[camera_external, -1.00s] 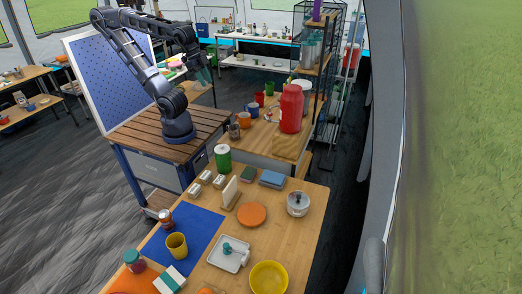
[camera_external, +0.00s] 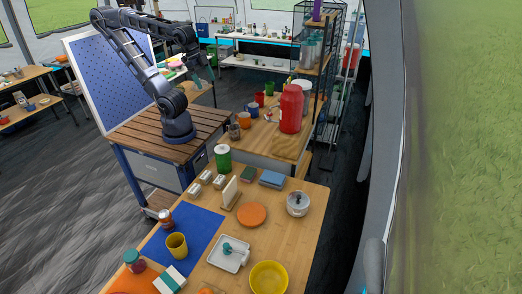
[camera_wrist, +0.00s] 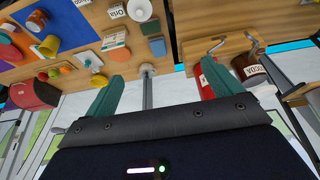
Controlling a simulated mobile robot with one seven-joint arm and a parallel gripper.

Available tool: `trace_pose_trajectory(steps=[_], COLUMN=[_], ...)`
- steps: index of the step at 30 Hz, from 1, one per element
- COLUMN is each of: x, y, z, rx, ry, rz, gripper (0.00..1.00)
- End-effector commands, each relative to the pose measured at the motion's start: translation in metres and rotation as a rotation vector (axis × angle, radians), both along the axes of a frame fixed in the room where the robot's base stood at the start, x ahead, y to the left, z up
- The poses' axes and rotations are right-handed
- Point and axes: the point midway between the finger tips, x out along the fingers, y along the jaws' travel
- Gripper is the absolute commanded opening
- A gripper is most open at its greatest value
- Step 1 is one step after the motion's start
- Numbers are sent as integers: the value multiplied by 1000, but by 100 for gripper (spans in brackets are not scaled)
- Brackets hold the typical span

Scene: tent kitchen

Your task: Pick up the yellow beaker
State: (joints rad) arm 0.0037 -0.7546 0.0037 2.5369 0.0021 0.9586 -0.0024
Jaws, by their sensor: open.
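A yellow beaker (camera_external: 176,245) stands upright on the blue mat (camera_external: 205,222) on the near wooden table. My gripper (camera_external: 205,74) is raised over at the back, far from that beaker. In the wrist view its teal fingers (camera_wrist: 162,85) are spread apart, with nothing held between them.
Around the beaker are a brown-red jar (camera_external: 166,218), a white tray (camera_external: 229,254), a yellow bowl (camera_external: 269,277) and an orange plate (camera_external: 251,215). A green can (camera_external: 223,157) stands at the table's back. A tall red canister (camera_external: 291,109) is on the table behind.

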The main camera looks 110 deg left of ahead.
Motion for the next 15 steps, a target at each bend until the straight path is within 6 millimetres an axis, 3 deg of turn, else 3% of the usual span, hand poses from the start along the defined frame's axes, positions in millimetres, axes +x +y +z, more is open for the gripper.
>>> trace_pose_trajectory(steps=[9, 15], x=[4, 38], y=[-1, -13], z=[0, -5], rx=[7, 64], ry=[1, 0], rz=[-7, -69], gripper=[90, 90])
